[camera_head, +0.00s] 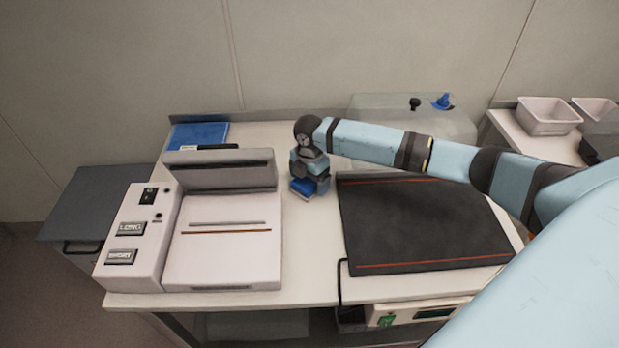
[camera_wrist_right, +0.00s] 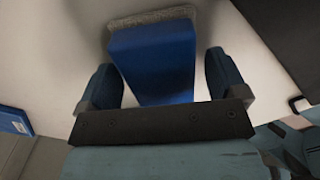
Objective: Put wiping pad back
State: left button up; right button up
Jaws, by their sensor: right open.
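The wiping pad, a blue block with a grey fuzzy edge, shows in the right wrist view (camera_wrist_right: 150,55) between the two fingers of my right gripper (camera_wrist_right: 160,75). The fingers are apart, with a visible gap on each side of the pad. In the head view my right gripper (camera_head: 310,168) points down at the white table's middle, and the blue pad (camera_head: 302,188) shows at its lower end. The gripper partly hides the pad there. My left gripper is not in view.
A white sealing machine (camera_head: 222,250) with a raised lid stands left of the gripper. A black mat (camera_head: 420,222) with red lines lies right. A blue flat box (camera_head: 199,136) sits at the back left, and a clear container (camera_head: 370,105) at the back right. White table (camera_head: 310,265) is bare in front.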

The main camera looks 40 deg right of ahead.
notch_tip(320, 180, up, 12)
jog(key=p, duration=0.1)
jog(key=shift+r, duration=0.2)
dwell(0.7)
